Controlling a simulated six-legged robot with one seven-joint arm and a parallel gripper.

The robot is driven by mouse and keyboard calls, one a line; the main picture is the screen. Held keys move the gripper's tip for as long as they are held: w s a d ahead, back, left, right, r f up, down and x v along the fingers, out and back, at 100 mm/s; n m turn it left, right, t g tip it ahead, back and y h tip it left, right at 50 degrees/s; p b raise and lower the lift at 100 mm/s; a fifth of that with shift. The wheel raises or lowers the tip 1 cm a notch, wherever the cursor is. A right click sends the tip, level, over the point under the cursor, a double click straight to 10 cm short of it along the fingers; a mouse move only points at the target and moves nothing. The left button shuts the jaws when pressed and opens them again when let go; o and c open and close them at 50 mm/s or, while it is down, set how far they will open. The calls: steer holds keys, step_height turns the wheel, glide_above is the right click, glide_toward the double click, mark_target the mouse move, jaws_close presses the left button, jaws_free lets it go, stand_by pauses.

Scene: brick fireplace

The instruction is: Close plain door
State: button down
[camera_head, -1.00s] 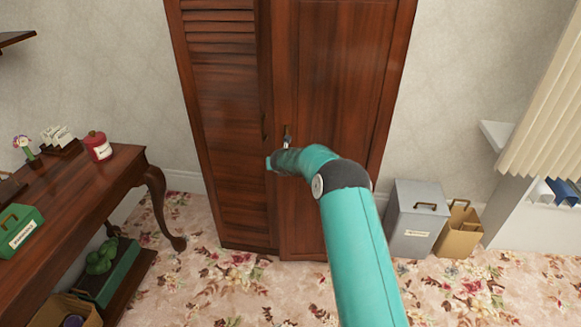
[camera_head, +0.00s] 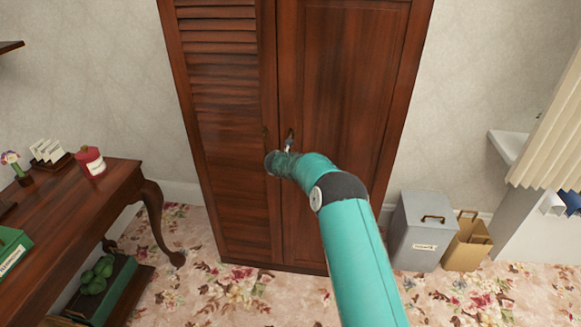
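The plain door (camera_head: 345,90) is the smooth panelled right-hand door of a dark red-brown wooden wardrobe. It looks shut or almost shut, with a thin dark seam along its left edge beside the louvred door (camera_head: 222,120). A small handle (camera_head: 291,135) sits on the plain door near that seam. My teal arm reaches up from the bottom right. My gripper (camera_head: 288,146) is at the handle, with only a small grey tip showing above the wrist. I cannot tell whether it touches the handle, and its fingers are mostly hidden by the arm.
A wooden side table (camera_head: 100,200) stands at the left with a red candle jar (camera_head: 91,161) on it. A grey box (camera_head: 421,230) and a tan bag (camera_head: 467,243) stand right of the wardrobe. Floral carpet (camera_head: 235,293) in front of the wardrobe is clear.

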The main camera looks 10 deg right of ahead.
steer(key=shift+w+d+r, duration=0.25)
steer(key=shift+w, duration=0.1)
steer(key=shift+a+f, duration=0.1)
